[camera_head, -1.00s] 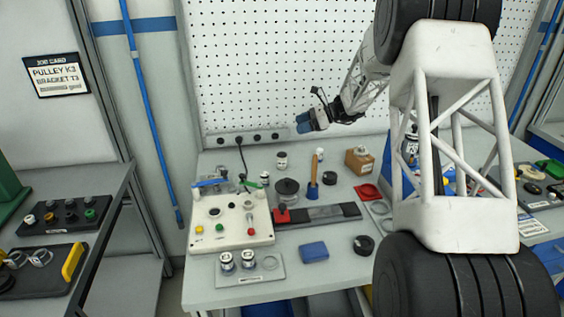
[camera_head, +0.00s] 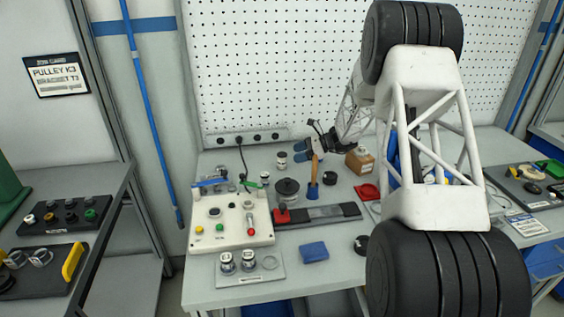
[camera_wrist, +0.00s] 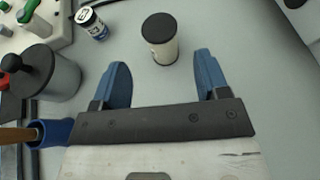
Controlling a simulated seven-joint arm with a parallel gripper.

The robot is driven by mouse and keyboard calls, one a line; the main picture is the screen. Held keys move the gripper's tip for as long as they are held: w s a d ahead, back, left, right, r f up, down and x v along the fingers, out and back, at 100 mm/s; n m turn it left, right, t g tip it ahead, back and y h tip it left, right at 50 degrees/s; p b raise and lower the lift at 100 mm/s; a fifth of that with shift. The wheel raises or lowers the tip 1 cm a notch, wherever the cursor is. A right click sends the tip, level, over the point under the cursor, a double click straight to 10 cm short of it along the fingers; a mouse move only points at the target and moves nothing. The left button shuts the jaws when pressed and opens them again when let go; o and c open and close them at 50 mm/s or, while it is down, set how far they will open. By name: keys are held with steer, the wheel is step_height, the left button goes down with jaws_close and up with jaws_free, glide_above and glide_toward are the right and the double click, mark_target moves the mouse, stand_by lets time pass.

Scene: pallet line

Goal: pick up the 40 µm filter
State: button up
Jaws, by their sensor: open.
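My gripper (camera_head: 299,152) is open and points left, low over the back of the bench. In the wrist view its two blue fingers (camera_wrist: 162,66) are spread and empty. A small pale cylinder with a black top (camera_wrist: 160,40) stands upright just beyond the fingertips, roughly centred on the gap. It also shows in the head view as a small dark-topped cylinder (camera_head: 282,161) left of the fingers. A smaller white-topped jar with a blue label (camera_wrist: 91,24) stands farther left, near the control box. No 40 µm marking is legible, so I cannot tell which is the filter.
A cream control box (camera_head: 232,222) is to the left. A brown box (camera_head: 359,161) stands right of the gripper.

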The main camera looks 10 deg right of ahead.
mark_target(282, 155)
steer(key=shift+x, duration=0.95)
steer(key=shift+x, duration=2.55)
steer(key=shift+w+a, duration=0.1)
steer(key=shift+r, duration=0.1)
steer(key=c, duration=0.9)
steer(key=shift+r, duration=5)
